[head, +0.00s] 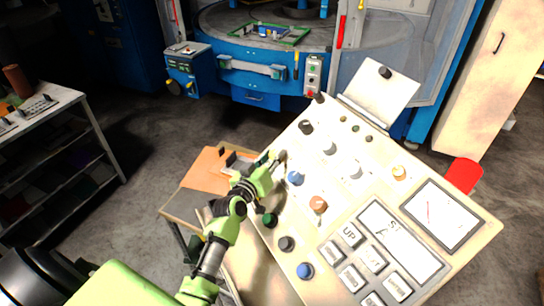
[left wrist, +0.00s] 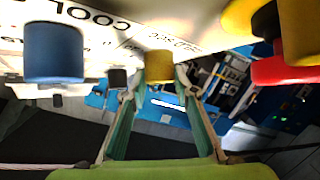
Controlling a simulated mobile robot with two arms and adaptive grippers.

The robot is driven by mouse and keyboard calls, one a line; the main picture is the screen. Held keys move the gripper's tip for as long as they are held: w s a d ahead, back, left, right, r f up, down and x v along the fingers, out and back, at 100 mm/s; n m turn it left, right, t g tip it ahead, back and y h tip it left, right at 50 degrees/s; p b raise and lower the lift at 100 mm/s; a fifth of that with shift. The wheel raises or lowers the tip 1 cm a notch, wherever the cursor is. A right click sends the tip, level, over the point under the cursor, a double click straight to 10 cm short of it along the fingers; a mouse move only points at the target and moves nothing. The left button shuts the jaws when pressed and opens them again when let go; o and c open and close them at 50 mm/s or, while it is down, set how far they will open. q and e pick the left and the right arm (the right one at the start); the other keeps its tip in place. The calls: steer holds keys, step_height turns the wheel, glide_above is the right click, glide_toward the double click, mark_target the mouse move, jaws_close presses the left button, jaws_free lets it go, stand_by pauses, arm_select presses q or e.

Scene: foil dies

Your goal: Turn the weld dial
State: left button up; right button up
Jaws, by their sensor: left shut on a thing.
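My left gripper (head: 276,163) is at the left edge of the sloped control panel (head: 262,243) in the head view. In the left wrist view its two green-sided fingers (left wrist: 160,82) close on the sides of a yellow dial (left wrist: 160,63). In the head view the gripper mostly hides this dial. I cannot read a weld label on it. A blue dial (left wrist: 53,52) stands to the left in the wrist view, beside printing that seems to read COOL upside down. My right gripper is not in view.
More knobs crowd the panel, among them a blue one (head: 295,178), an orange-brown one (head: 318,204) and a green one (head: 270,220). A red knob (left wrist: 283,70) shows right of the fingers. A blue machine (head: 255,72) stands behind; a shelf table (head: 62,98) is at left.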

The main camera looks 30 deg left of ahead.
arm_select(q)
steer(key=shift+r, duration=0.2)
steer(key=o, duration=1.1)
steer(key=shift+w, duration=0.1)
steer(key=shift+f, duration=0.15)
steer(key=s+r, duration=0.1)
steer(key=s, duration=1)
steer(key=shift+s+d+r, duration=0.3)
steer(key=shift+s+d, duration=0.1)
steer(key=shift+d, duration=0.05)
steer(key=shift+f, duration=0.1)
